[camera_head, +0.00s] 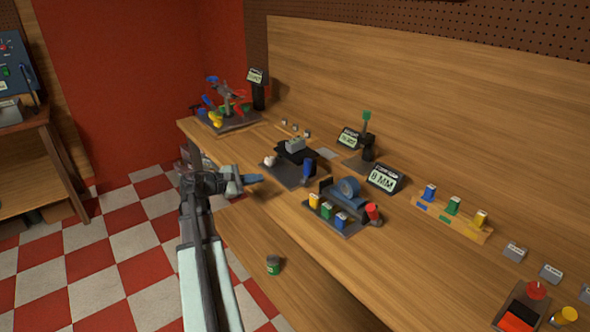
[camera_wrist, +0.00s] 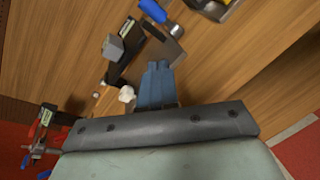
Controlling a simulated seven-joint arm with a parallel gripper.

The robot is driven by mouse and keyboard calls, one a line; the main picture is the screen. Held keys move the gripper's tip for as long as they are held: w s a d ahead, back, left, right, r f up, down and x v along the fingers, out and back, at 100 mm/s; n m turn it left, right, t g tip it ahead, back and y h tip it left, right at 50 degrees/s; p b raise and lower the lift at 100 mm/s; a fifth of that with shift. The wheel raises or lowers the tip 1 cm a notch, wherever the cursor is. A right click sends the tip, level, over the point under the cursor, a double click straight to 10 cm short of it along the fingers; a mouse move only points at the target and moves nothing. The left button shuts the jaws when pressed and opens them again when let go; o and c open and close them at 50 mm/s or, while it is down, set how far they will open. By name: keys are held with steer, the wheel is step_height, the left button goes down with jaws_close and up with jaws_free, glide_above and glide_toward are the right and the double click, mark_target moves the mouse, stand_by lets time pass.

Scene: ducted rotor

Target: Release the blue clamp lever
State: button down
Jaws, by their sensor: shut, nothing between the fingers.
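A blue lever handle (camera_head: 307,170) stands at the right end of a dark base plate (camera_head: 288,174) on the bench. In the wrist view the blue lever (camera_wrist: 152,10) is at the top edge, partly cut off. A grey block (camera_head: 296,145) and a white knob (camera_head: 270,161) are on the same fixture; the knob also shows in the wrist view (camera_wrist: 127,94). My gripper (camera_head: 252,179) has blue fingers, shut and empty, left of the plate near the bench's front edge. In the wrist view my fingers (camera_wrist: 157,70) point toward the fixture, apart from the lever.
A coloured rotor assembly (camera_head: 226,112) stands at the far left end. A green-topped post (camera_head: 367,135) is behind. A green can (camera_head: 273,265) sits on the lower shelf.

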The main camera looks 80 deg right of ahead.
steer(key=s+d+m, duration=0.2)
steer(key=s+m, duration=0.1)
steer(key=s, duration=0.1)
steer(key=s+d+m+g, duration=0.1)
steer(key=s+d+m, duration=0.2)
steer(key=s+m, duration=0.1)
steer(key=s+d+m, duration=0.2)
steer(key=s+m, duration=0.1)
steer(key=s, duration=0.1)
steer(key=shift+s+d+r+m, duration=0.15)
steer(key=shift+r+m, duration=0.1)
steer(key=shift+m, duration=0.15)
stand_by(0.5)
steer(key=shift+s+d+r+n+t+y, duration=0.15)
steer(key=shift+s+d+r+t+y, duration=0.1)
steer(key=shift+s+d+t+y, duration=0.3)
steer(key=shift+s+d+r+n+t+y, duration=0.15)
steer(key=shift+s+d+r+t+y, duration=0.05)
steer(key=shift+s+d+t+y, duration=0.4)
steer(key=shift+w, duration=0.15)
steer(key=shift+a, duration=0.1)
steer(key=r+v, duration=0.1)
steer(key=v, duration=1.3)
steer(key=shift+d, duration=0.3)
